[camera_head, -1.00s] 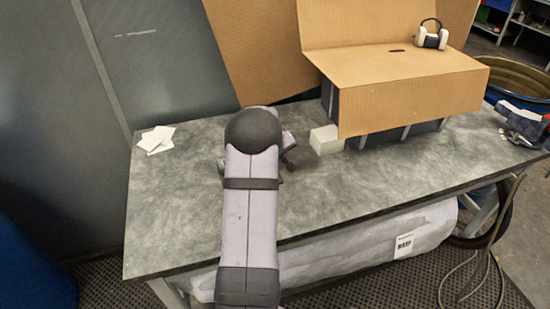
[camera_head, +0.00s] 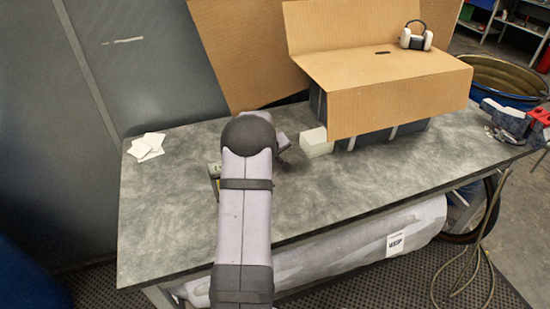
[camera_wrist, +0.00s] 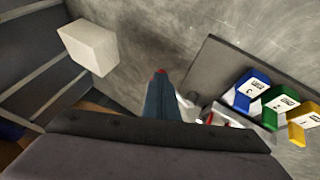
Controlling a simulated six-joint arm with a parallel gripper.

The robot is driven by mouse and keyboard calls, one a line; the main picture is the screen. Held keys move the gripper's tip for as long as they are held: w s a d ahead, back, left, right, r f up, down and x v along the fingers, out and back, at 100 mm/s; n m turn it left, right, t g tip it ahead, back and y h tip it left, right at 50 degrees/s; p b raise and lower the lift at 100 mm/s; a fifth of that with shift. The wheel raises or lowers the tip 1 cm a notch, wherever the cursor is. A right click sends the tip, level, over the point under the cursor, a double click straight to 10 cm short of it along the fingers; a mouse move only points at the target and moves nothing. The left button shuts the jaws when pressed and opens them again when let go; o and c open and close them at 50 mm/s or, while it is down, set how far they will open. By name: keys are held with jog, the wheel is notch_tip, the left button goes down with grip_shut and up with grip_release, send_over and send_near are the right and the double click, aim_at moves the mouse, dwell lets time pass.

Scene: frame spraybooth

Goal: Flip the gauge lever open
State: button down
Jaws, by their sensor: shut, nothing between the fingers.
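In the wrist view a dark panel (camera_wrist: 224,72) stands on the right with a blue lever piece (camera_wrist: 252,88), a green one (camera_wrist: 279,110) and a yellow one (camera_wrist: 302,121) in a row. Each has a white label too small to read, so I cannot tell which is the gauge lever. My gripper (camera_wrist: 161,74) is shut and empty, its red-marked tip pointing up the picture, left of the coloured pieces and apart from them. A small red and white part (camera_wrist: 212,118) lies between, partly hidden by my gripper housing. In the head view my arm hides most of this.
A white block (camera_head: 316,142) stands beside the cardboard-covered box (camera_head: 400,104); the block also shows in the wrist view (camera_wrist: 88,47). White cards (camera_head: 147,147) lie at the bench's (camera_head: 330,190) left. The front of the bench is clear. Headphones (camera_head: 415,40) sit on the cardboard.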

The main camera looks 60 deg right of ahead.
jog(key=shift+r, duration=0.15)
jog(key=s+a+r+p, duration=0.2)
jog(key=s+a+r, duration=0.2)
jog(key=r, duration=0.3)
jog(key=shift+a+r+p, duration=0.3)
jog(key=shift+r+p, duration=0.05)
jog(key=shift+p, duration=0.05)
